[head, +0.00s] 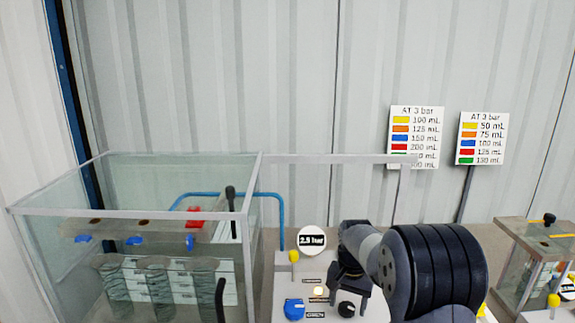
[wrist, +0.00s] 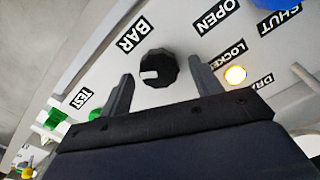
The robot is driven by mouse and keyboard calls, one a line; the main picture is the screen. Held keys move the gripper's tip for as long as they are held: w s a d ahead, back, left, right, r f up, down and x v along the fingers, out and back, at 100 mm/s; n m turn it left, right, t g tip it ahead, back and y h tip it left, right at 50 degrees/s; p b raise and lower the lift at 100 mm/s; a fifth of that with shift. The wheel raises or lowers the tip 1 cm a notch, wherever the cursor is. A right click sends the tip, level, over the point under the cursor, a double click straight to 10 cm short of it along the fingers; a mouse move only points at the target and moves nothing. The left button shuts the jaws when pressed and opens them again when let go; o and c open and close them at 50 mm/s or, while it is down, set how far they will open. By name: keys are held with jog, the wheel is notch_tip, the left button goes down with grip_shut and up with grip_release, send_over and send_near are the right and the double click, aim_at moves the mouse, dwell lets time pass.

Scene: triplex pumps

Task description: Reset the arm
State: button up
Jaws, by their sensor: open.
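My arm (head: 435,265) reaches in from the lower right of the head view. My gripper (head: 350,287) points down over a light control panel (head: 285,275). In the wrist view the two fingers of my gripper (wrist: 161,78) stand apart with nothing held between them. A black knob with a white mark (wrist: 158,68) shows between and just beyond the fingertips, by the BAR label. The knob also shows in the head view (head: 346,310), just below the fingers. I cannot tell whether any finger touches it.
A glass tank (head: 130,205) with several tubes stands at left. The panel carries a blue knob (head: 294,308), a lit lamp (head: 318,291) and a yellow-topped post (head: 293,257). A round sign (head: 312,240) reads 2.5 bar. A smaller clear box (head: 530,260) stands at right.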

jog(key=n, duration=0.4)
jog(key=n+b, duration=0.1)
jog(key=n, duration=0.3)
jog(key=shift+a, duration=0.15)
jog(key=n+b, duration=0.1)
jog(key=n, duration=0.4)
jog(key=shift+n, duration=0.3)
jog(key=shift+a+n+b, duration=0.1)
jog(key=shift+n+b, duration=0.35)
jog(key=shift+n, duration=0.95)
jog(key=shift+s, duration=0.1)
